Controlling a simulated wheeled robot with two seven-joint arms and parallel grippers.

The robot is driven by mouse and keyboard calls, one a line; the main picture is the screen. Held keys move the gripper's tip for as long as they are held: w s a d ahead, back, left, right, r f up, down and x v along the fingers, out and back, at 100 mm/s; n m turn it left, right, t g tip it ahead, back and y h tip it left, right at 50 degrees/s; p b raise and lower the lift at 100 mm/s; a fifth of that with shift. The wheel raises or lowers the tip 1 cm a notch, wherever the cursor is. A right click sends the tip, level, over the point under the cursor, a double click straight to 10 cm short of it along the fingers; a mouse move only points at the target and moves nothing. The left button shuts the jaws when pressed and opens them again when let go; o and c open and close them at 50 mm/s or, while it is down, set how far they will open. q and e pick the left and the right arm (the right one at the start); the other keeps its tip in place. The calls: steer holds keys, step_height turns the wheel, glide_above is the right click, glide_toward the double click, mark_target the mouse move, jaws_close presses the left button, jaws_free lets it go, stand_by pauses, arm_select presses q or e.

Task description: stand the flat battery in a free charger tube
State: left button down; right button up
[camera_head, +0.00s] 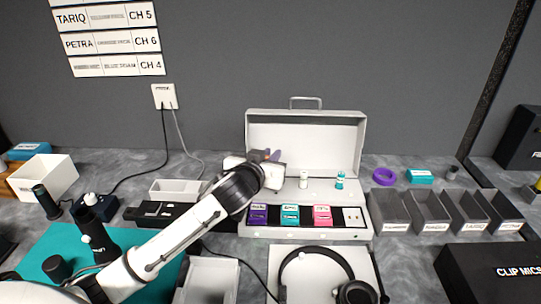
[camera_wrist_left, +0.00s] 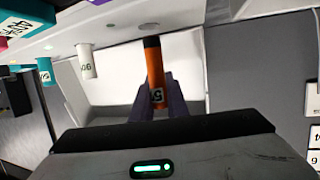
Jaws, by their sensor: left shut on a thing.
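My left gripper (camera_head: 268,157) is shut on an orange cylinder with a black end, held above the open case. My right gripper is not in view.
The open white case (camera_head: 305,233) holds purple, teal (camera_head: 290,215) and pink (camera_head: 322,215) packs. A white cylinder (camera_head: 303,180) and a teal one (camera_head: 340,181) stand in it. Grey bins (camera_head: 430,212) are right, headphones (camera_head: 322,262) in front, a white tray (camera_head: 175,189) left.

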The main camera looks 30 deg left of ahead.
arm_select(q)
steer(key=shift+f+b, duration=0.8)
steer(key=shift+f, duration=0.35)
steer(key=c, duration=1.7)
jaws_free()
steer(key=shift+o, duration=0.2)
steer(key=shift+s, duration=0.1)
steer(key=v, duration=1)
steer(key=shift+r, duration=0.1)
